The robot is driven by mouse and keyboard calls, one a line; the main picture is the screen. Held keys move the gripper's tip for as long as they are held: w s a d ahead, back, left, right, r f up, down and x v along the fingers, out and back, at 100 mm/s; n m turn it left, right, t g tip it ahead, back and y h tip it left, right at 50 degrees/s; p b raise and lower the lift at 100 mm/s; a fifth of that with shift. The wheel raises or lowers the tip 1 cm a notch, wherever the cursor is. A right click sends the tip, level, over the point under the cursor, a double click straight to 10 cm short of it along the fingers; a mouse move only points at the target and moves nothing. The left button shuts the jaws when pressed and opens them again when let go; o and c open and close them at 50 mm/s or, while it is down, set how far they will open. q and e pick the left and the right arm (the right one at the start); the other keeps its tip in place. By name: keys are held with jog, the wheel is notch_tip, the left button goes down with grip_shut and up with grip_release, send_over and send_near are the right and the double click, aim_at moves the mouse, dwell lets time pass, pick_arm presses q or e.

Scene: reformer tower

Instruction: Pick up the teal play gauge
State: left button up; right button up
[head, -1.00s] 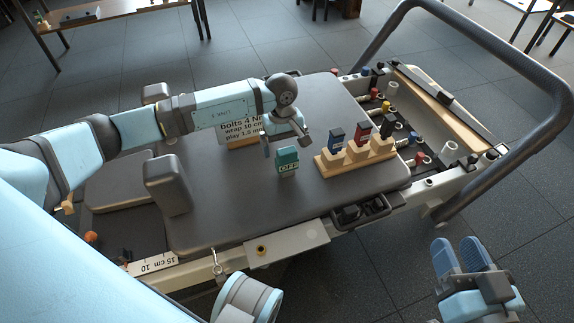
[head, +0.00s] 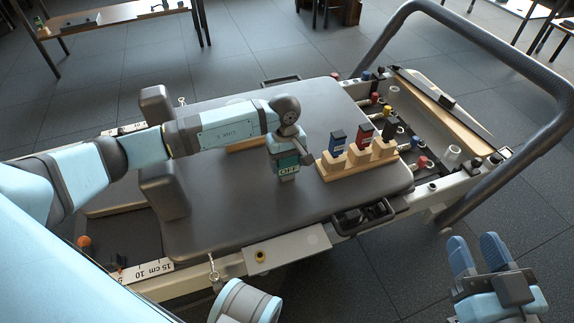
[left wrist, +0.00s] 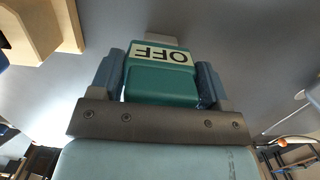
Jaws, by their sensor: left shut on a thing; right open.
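The teal play gauge (head: 288,169), with a white label reading "OFF", stands on the dark padded carriage (head: 240,205) just left of the wooden rack. In the left wrist view the teal play gauge (left wrist: 162,84) sits between the two fingers of my left gripper (left wrist: 160,85). My left gripper (head: 287,158) is shut on it from above in the head view, and the gauge's base appears to be at the pad surface. My right gripper (head: 477,255) is open and empty at the lower right, over the floor, away from the carriage.
The wooden rack (head: 356,168) with blue, red and black gauges stands close on the right. Two dark shoulder blocks (head: 163,191) rise at the left of the carriage. A grey tubular frame (head: 500,60) curves at the right. The front of the pad is clear.

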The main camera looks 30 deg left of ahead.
pick_arm(q)
jog(key=shift+r, duration=0.1)
